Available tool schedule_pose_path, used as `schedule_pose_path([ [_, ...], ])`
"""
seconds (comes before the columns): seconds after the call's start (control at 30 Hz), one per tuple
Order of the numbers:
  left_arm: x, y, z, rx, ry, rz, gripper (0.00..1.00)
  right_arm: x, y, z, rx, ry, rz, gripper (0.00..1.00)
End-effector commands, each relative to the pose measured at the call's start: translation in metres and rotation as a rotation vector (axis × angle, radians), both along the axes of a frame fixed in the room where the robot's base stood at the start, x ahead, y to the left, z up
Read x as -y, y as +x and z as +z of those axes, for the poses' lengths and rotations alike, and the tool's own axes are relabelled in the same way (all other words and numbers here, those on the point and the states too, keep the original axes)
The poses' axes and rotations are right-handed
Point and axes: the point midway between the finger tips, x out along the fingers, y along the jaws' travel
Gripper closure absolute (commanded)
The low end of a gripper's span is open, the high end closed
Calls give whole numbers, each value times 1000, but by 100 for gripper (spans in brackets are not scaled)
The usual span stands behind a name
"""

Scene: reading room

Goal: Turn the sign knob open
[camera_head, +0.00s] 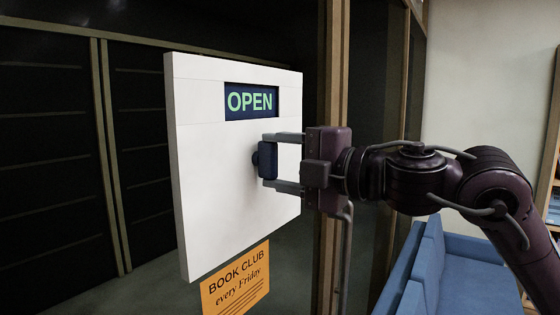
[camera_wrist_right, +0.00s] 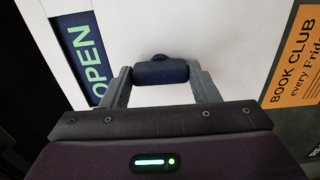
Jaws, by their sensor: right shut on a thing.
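The white sign box (camera_head: 215,175) hangs in the middle of the head view, and its window (camera_head: 250,101) reads OPEN in green letters on dark blue. The dark blue knob (camera_head: 265,160) sticks out of its front face below the window. My right gripper (camera_head: 282,161) comes in from the right and is shut on the knob, one finger above it and one below. In the right wrist view the knob (camera_wrist_right: 161,73) lies between the two fingers, and part of the OPEN window (camera_wrist_right: 84,55) shows at the left. My left gripper is in neither view.
An orange BOOK CLUB notice (camera_head: 235,281) is fixed below the sign. A wooden post (camera_head: 334,80) stands behind my right gripper. A blue sofa (camera_head: 455,265) is at the lower right, and dark panelled doors (camera_head: 50,160) are at the left.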

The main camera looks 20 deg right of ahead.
Motion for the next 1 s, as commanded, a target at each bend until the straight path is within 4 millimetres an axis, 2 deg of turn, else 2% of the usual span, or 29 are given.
schedule_pose_path([
  [0.27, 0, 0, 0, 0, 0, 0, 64, 0, 0, 0, 0, 0, 1, 68],
  [0.3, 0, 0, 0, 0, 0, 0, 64, 0, 0, 0, 1, -1, 1, 40],
  [0.43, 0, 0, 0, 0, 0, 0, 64, 0, 0, 0, 1, -1, 0, 24],
  [0.77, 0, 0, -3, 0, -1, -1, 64, 2, -3, -1, 3, -2, -1, 24],
  [1.0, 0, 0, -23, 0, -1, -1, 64, 25, -31, -5, 5, -3, -4, 24],
])
